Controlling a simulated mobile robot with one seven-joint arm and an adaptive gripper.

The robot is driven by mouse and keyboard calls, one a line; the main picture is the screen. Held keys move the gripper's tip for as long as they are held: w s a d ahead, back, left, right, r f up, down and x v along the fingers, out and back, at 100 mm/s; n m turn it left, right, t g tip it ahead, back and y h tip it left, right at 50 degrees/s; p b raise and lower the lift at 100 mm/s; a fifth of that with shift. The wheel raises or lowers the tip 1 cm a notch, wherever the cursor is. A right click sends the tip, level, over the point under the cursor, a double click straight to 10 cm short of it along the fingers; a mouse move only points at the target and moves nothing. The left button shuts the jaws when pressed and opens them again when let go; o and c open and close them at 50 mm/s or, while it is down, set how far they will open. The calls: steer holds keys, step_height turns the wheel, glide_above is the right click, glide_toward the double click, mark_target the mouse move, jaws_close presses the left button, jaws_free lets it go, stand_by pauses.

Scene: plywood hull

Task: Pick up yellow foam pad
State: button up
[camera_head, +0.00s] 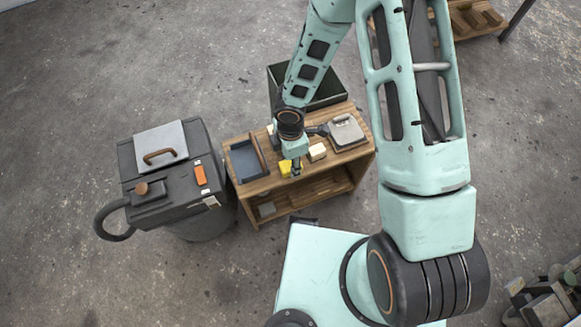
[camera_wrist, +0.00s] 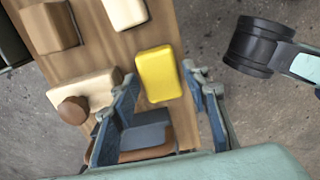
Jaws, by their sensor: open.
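The yellow foam pad (camera_head: 285,168) lies on the wooden bench top, near its front edge in the head view. In the wrist view the yellow foam pad (camera_wrist: 158,74) shows whole, a rounded rectangle slightly tilted. My gripper (camera_head: 296,168) points down over the bench right at the pad and partly hides it in the head view. In the wrist view my gripper (camera_wrist: 160,77) is open, with one blue-grey finger on each side of the pad's near part. Whether the fingers are at the pad's height or above it I cannot tell.
The wooden bench (camera_head: 266,186) also holds a blue-grey tray (camera_head: 245,160), a pale block (camera_head: 317,152) and a grey lidded item (camera_head: 346,132). In the wrist view a cream block with a brown knob (camera_wrist: 74,109) lies left of the fingers. A dark machine (camera_head: 170,178) stands left.

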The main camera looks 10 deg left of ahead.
step_height(320, 180, down, 2)
steer(key=shift+r, duration=0.1)
steer(key=c, duration=0.7)
steer(key=shift+o, duration=0.2)
steer(key=shift+r, duration=0.15)
